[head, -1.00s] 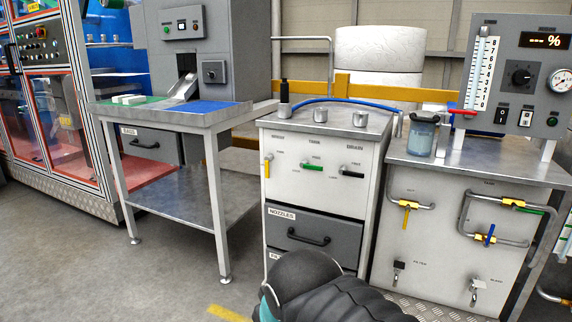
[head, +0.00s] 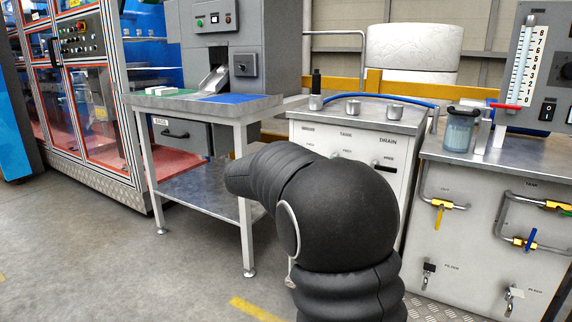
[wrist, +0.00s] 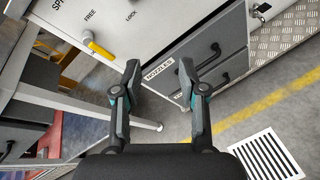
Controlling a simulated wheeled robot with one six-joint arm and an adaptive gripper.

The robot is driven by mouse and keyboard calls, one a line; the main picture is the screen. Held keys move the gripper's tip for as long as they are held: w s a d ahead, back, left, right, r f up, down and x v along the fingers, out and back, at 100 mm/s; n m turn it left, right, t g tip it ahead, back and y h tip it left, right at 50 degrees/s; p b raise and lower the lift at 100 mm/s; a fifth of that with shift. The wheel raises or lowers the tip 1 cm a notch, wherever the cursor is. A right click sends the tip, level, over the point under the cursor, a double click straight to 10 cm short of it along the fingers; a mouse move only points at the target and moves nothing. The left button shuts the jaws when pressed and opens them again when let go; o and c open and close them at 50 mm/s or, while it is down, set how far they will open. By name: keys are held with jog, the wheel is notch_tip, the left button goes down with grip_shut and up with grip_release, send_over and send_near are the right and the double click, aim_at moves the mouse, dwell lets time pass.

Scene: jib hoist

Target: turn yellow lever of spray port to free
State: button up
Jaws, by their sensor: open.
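In the wrist view the yellow lever (wrist: 100,47) sits on the white panel (wrist: 150,22) near the upper left. It slants down to the right from its pivot, with the words FREE and LOCK printed above it. A partly cut-off label starting "SP" is at the top left. My gripper (wrist: 158,72) is open and empty, its fingers apart. The lever lies up and left of the left finger, and neither finger touches it. In the head view my arm hides the yellow lever and my gripper is out of sight.
A drawer marked NOZZLES (wrist: 180,72) with a dark handle lies beyond my fingers. A steel table (head: 205,103) stands left of the white cabinet (head: 405,150). Pipes with yellow and blue valve levers (head: 531,240) are to the right. Floor in front is open.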

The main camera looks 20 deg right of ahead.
jog(key=w+a+f+n+t+h+b, duration=0.1)
jog(key=w+f+n+t, duration=0.1)
jog(key=w+n, duration=0.35)
jog(key=w+f+n+t+h, duration=0.1)
jog(key=w+f+n+t, duration=0.1)
jog(key=w, duration=0.7)
jog(key=shift+n, duration=0.25)
jog(key=p+x, duration=0.1)
jog(key=x, duration=1.2)
jog(key=shift+w+d+f+p, duration=0.1)
jog(key=shift+w+p, duration=0.2)
jog(key=shift+w, duration=0.05)
grip_shut()
